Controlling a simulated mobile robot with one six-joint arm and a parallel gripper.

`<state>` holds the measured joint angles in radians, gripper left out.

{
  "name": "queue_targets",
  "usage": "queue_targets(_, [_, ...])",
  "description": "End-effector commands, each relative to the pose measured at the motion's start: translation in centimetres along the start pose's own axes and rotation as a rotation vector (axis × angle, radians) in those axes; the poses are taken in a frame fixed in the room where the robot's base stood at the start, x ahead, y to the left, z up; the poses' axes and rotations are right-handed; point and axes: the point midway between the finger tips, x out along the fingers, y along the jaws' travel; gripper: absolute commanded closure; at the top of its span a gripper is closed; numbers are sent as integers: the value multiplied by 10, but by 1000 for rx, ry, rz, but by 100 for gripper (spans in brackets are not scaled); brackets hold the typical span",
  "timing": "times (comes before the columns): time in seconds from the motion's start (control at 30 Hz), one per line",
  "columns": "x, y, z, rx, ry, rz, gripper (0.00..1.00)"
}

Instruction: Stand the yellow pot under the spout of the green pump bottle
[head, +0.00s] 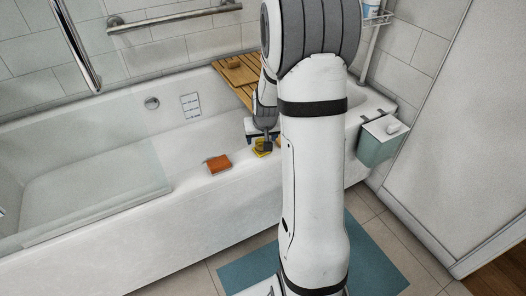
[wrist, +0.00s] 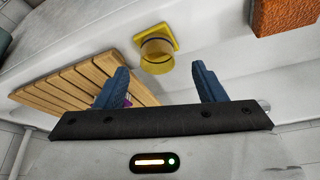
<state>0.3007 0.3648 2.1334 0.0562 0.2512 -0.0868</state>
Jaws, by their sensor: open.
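The yellow pot (head: 261,152) is on the front rim of the bathtub in the head view, partly hidden by my gripper (head: 265,142). In the wrist view the yellow pot (wrist: 156,52) is round with a dark band and a square yellow part beside or under it. My gripper (wrist: 160,74) is open there. Its two blue fingers are apart, and the pot shows beyond their tips, roughly midway between them. I cannot tell whether they touch it. I cannot make out a green pump bottle in either view.
An orange block (head: 218,164) lies on the rim left of the pot. A wooden slatted board (wrist: 65,88) lies across the tub. A teal bin (head: 379,146) hangs at the tub's right end. The rim left of the block is clear.

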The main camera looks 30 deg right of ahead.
Motion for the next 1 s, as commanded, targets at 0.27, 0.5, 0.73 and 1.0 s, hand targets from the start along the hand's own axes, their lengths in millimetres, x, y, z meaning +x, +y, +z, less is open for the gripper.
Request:
queue_targets(0.27, [37, 4, 4, 2, -2, 0, 37])
queue_targets(0.5, [51, 4, 3, 2, 0, 1, 37])
queue_targets(0.73, [51, 4, 3, 3, 0, 1, 46])
queue_targets(1.0, [51, 5, 3, 4, -1, 1, 68])
